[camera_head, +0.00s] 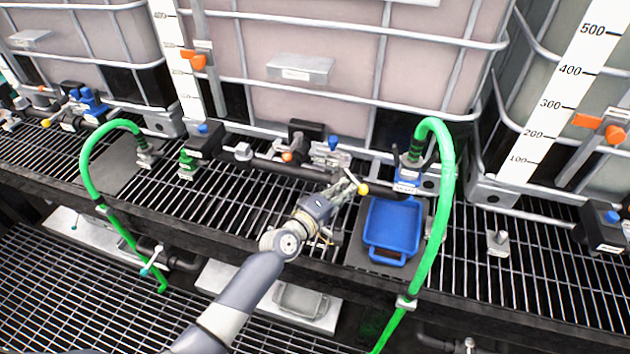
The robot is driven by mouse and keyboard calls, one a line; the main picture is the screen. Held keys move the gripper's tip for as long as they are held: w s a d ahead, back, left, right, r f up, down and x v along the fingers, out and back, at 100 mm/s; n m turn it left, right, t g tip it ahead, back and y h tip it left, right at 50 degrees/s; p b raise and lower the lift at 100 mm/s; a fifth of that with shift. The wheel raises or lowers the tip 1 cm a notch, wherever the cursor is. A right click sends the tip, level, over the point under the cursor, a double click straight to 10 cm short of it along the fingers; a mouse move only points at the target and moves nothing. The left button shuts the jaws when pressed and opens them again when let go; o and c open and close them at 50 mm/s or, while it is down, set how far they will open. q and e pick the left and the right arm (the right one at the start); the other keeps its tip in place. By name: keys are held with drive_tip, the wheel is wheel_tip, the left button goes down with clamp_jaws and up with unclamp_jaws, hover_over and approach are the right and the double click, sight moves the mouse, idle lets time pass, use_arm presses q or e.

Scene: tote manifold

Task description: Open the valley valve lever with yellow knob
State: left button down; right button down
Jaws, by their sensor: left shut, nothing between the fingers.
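The yellow knob (362,188) shows right of the middle, at the end of a short lever whose other end is partly hidden by my gripper. Behind it is a pipe fitting with a blue cap (333,142). My left gripper (348,184) reaches in from below, its fingers shut and empty, close to the left of the knob. I cannot tell whether the fingers touch the lever. My right gripper is not in view.
A green hose (446,180) arches up right of the knob, and another green hose (88,170) stands at left. Large caged totes (310,70) stand behind the pipes.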

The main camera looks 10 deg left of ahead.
sight(364, 188)
use_arm(q)
drive_tip(key=shift+w+d, duration=0.2)
drive_tip(key=shift+d, duration=0.65)
drive_tip(key=shift+w+d+b, duration=0.4)
drive_tip(key=shift+w+d, duration=0.3)
drive_tip(key=shift+d, duration=0.3)
drive_tip(key=shift+w+d+b, duration=0.35)
drive_tip(key=shift+w+d, duration=0.35)
drive_tip(key=shift+d, duration=0.3)
drive_tip(key=shift+w+d, duration=0.1)
drive_tip(key=shift+w, duration=0.05)
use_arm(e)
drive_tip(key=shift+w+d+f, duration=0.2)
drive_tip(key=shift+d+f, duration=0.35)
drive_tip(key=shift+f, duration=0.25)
use_arm(q)
drive_tip(key=shift+w, duration=0.1)
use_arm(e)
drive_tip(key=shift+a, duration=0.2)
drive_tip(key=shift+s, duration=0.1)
